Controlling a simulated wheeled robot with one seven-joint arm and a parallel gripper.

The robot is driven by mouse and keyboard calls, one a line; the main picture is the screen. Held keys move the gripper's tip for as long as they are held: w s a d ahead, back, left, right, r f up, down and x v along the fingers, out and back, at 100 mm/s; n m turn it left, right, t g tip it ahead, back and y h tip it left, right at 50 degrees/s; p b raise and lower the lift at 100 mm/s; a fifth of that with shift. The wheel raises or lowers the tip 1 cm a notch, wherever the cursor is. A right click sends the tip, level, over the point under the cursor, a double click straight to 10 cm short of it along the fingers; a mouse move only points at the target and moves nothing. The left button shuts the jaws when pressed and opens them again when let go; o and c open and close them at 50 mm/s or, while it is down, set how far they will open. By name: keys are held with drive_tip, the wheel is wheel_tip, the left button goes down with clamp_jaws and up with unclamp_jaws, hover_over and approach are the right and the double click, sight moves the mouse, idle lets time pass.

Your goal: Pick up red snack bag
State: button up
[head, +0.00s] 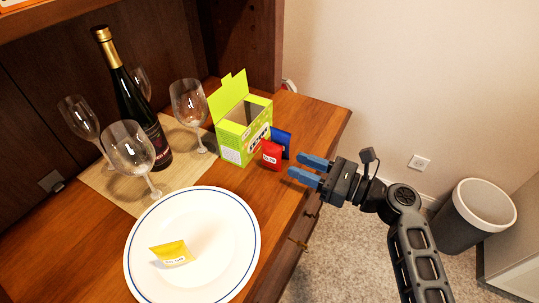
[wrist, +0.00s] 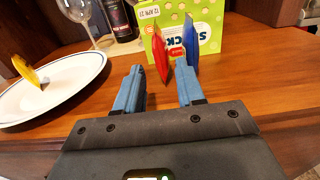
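The red snack bag (head: 271,155) stands upright on the wooden hutch top, in front of the green box. It also shows in the wrist view (wrist: 160,54), nearly edge-on and just ahead of my fingertips. A blue snack bag (head: 281,139) stands close beside it, to its right in the wrist view (wrist: 190,42). My gripper (head: 307,168) is open and empty, to the right of the red bag in the head view. In the wrist view its two blue fingers (wrist: 160,70) are apart, with the red bag lined up roughly between them.
An open green snack box (head: 231,150) stands right behind the bags. A white plate (head: 218,276) with a yellow bag (head: 172,253) lies to the front left. Wine glasses (head: 188,105) and a dark bottle (head: 140,110) stand on a mat at left. The hutch edge lies near my gripper.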

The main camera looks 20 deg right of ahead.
sight(281, 159)
drive_tip(key=x, duration=0.6)
drive_tip(key=shift+s+f, duration=0.1)
drive_tip(key=shift+f, duration=0.05)
drive_tip(key=shift+c, duration=0.2)
drive_tip(key=c, duration=0.7)
drive_tip(key=shift+o, duration=0.2)
